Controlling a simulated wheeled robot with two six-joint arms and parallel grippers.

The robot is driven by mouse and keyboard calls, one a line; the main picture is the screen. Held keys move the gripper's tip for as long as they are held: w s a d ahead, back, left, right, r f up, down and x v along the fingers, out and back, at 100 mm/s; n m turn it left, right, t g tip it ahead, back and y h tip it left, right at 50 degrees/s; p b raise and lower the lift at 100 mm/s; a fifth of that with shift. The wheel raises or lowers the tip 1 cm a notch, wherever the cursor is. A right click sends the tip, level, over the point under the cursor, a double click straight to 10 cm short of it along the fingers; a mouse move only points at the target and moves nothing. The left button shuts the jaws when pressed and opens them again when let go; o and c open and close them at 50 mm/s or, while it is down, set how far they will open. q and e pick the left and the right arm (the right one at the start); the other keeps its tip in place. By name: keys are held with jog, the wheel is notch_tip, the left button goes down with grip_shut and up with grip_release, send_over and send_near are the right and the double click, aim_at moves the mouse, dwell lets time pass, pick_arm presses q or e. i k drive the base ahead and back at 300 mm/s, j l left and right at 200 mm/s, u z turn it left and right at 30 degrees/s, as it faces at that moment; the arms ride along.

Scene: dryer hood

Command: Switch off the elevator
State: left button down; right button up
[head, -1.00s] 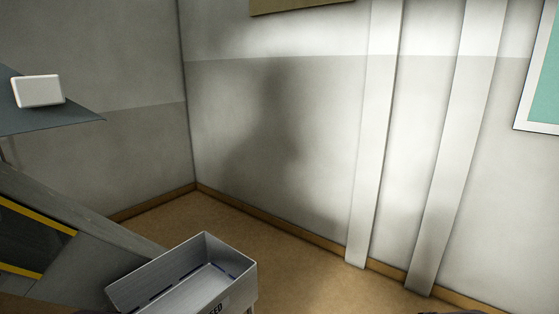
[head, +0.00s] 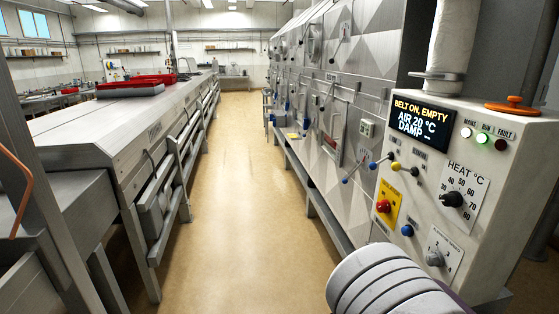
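A light grey control box (head: 440,200) stands close on the right. Its display (head: 421,122) reads "BELT ON, EMPTY", "AIR 20 °C", "DAMP" and dashes. A red button (head: 383,206) sits on a yellow plate, with a blue button (head: 407,230) to its lower right. A black knob (head: 453,199) is on the HEAT dial, and a grey knob (head: 435,258) is on a numbered plate below. Under MAINS, RUN and FAULT are a pale lamp, a green lamp (head: 482,138) and a dark red lamp. Neither gripper is in view.
A long metal machine with several levers (head: 330,110) runs back along the right. A long metal bench (head: 110,135) with red trays (head: 140,84) lines the left. The tan aisle floor (head: 240,170) between them is clear.

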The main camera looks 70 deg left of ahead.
aim_at(396, 167)
jog(key=u, duration=1.7)
